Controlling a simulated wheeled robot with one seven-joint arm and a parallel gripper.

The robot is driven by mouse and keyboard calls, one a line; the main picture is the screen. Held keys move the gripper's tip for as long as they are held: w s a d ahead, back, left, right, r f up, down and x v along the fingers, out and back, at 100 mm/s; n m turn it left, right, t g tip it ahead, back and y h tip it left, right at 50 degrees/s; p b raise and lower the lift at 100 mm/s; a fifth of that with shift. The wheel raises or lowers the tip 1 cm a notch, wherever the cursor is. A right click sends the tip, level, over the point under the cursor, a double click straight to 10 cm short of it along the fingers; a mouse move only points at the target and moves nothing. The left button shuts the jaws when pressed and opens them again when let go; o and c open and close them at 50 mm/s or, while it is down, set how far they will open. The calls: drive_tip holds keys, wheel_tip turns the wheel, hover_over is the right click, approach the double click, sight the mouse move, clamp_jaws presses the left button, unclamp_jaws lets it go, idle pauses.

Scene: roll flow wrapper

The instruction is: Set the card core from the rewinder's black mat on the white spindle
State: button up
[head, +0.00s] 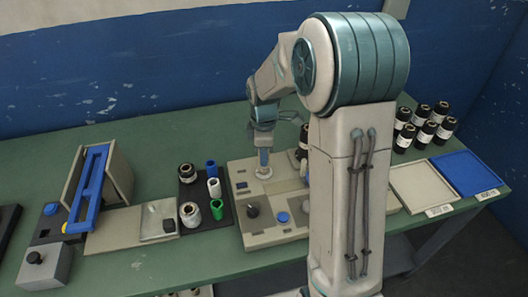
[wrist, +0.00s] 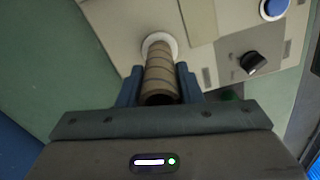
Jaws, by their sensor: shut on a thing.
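My gripper (wrist: 159,88) is shut on the card core (wrist: 160,68), a brown tube with dark bands. In the wrist view the core's far end lies over the white round base of the spindle (wrist: 153,39). In the head view my gripper (head: 264,140) points down over the beige machine, with the core held roughly upright above the white spindle base (head: 263,173). The spindle's post is not visible, so I cannot tell whether the core is around it or touches the base.
The beige machine (head: 270,236) has a black knob (head: 252,211) and a blue button (head: 282,218). Left of it, a black mat (head: 189,175) holds dark-topped rolls and blue, white and green spools. Several black rolls (head: 423,122) and two trays stand at right. My arm hides part of the machine.

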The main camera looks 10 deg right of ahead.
drive_tip(key=o, duration=1.5)
drive_tip(key=shift+r+p, duration=3.1)
drive_tip(key=shift+r, duration=0.9)
